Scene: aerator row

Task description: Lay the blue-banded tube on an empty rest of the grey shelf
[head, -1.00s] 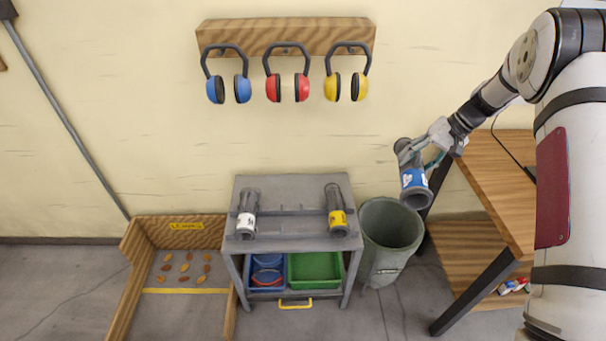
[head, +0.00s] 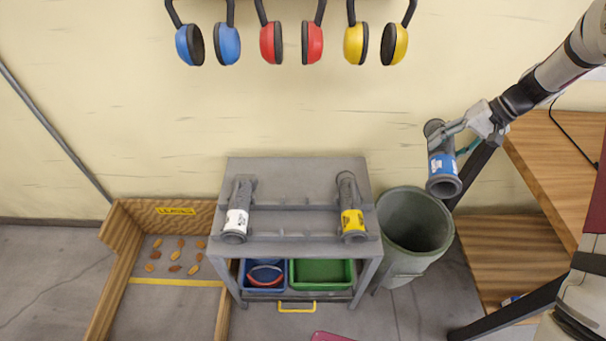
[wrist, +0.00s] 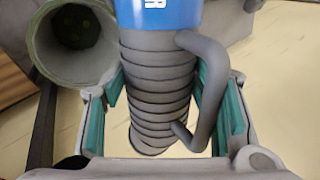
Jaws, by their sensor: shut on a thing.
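The blue-banded tube (head: 442,163) is grey with a ribbed body and a side handle. My gripper (head: 468,132) is shut on it and holds it in the air above the bin, right of the shelf. In the wrist view the tube's ribbed part (wrist: 157,90) lies between the teal finger pads, with the blue band at the top. The grey shelf (head: 297,172) has two rails across its top. A white-banded tube (head: 238,210) lies on its left side and a yellow-banded tube (head: 351,207) on its right side. The middle of the rails between them is empty.
A grey-green bin (head: 413,232) stands against the shelf's right side. A wooden table (head: 555,165) is at the right. Blue (head: 263,287) and green (head: 320,285) trays sit on the lower shelf. A wooden leaves bay (head: 160,211) is at the left. Ear defenders (head: 291,42) hang above.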

